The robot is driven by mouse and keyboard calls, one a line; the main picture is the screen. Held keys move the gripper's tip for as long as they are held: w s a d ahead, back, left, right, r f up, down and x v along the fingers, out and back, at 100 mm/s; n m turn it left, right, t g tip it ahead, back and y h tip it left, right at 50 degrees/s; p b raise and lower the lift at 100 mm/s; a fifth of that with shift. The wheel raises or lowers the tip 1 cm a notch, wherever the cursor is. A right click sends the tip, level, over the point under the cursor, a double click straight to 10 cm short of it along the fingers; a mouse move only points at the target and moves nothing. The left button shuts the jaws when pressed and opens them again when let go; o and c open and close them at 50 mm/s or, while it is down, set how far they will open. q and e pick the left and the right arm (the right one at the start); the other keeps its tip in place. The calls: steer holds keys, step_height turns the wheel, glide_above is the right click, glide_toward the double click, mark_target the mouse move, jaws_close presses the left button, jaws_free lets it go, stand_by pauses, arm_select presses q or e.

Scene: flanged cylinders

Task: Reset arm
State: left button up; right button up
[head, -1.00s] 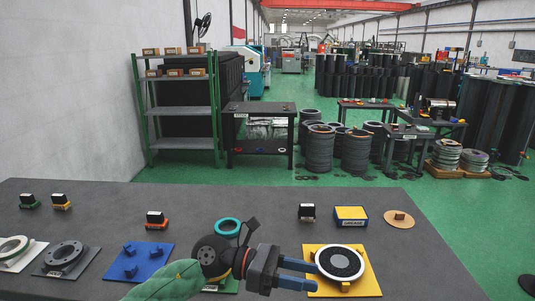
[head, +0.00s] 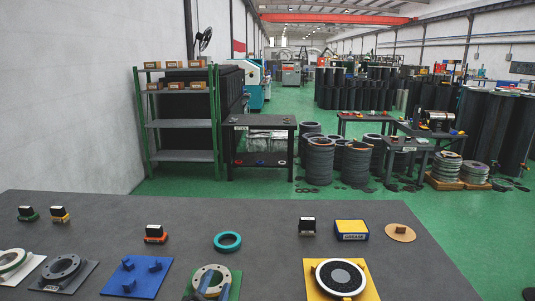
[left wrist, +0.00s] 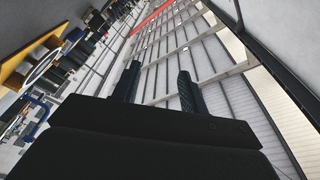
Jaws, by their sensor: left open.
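That view is tilted and looks mostly at the ceiling and wall. The rest of my left arm is out of the head view. My right gripper is in neither view.

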arm_select(q)
steer(key=s+a+f+n+g+y, duration=0.25)
steer(key=s+f+g, duration=0.2)
steer(key=f, duration=0.35)
steer(key=s+a+f+n+g+y, duration=0.1)
steer(key=s+a+f+n+g, duration=0.3)
steer(key=f, duration=0.4)
steer(key=s+a+f+n+g, duration=0.15)
steer(key=s+f+g, duration=0.3)
steer(key=s, duration=0.45)
steer(key=s+a+f+n+g, duration=0.1)
steer(key=s+f+n+g, duration=0.15)
steer(key=s+f, duration=0.5)
steer(key=s+d+f+g, duration=0.1)
steer(key=d+f, duration=0.1)
steer(key=f, duration=0.8)
steer(key=s+d+f+g+h, duration=0.1)
steer(key=s+d+f, duration=0.1)
steer(key=f, duration=0.7)
steer(key=shift+d+f+m, duration=0.35)
steer(key=shift+d+f, duration=0.05)
steer(key=shift+d, duration=0.4)
